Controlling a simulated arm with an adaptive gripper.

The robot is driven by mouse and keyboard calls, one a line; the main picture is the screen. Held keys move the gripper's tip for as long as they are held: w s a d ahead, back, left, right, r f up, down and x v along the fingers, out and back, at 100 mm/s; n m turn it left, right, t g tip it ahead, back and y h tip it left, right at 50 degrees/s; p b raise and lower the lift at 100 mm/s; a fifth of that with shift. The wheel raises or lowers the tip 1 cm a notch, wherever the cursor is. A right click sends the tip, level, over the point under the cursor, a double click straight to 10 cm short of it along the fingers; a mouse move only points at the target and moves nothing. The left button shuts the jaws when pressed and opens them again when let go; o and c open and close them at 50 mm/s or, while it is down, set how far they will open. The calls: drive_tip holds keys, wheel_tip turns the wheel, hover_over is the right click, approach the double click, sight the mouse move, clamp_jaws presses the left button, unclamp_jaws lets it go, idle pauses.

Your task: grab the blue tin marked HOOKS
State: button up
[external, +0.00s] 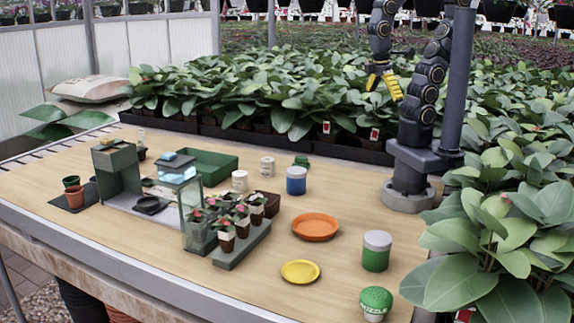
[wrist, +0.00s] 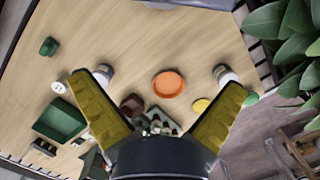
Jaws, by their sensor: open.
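A blue tin (external: 296,181) with a pale lid stands upright on the table, left of the orange dish. No HOOKS marking is readable on it. In the wrist view, the tin (wrist: 105,72) appears just beside the left finger, partly covered by it. My gripper (external: 384,84) hangs high above the back of the table, by the plants, well away from the tin. In the wrist view its yellow fingers (wrist: 157,82) are spread wide with nothing between them.
An orange dish (external: 316,227), a yellow dish (external: 300,272), a green tin (external: 376,252) and a green-topped pot (external: 375,303) stand to the right. White tins (external: 240,181), a green tray (external: 208,167) and potted flowers (external: 226,243) stand left. Leafy plants line the back.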

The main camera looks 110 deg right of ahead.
drive_tip(key=m+t, duration=0.2)
drive_tip(key=m, duration=1.7)
hover_over(297, 170)
drive_tip(key=f, duration=1.8)
drive_tip(key=shift+w+a+f, duration=0.2)
drive_tip(key=shift+w+f, duration=0.05)
drive_tip(key=shift+w, duration=0.15)
drive_tip(key=shift+d+f, duration=0.2)
drive_tip(key=shift+f, duration=0.45)
drive_tip(key=f, duration=0.6)
drive_tip(key=shift+s+a+f, duration=0.1)
drive_tip(key=shift+s+f, duration=0.15)
drive_tip(key=shift+s, duration=0.1)
drive_tip(key=shift+f, duration=0.25)
drive_tip(key=c, duration=1.2)
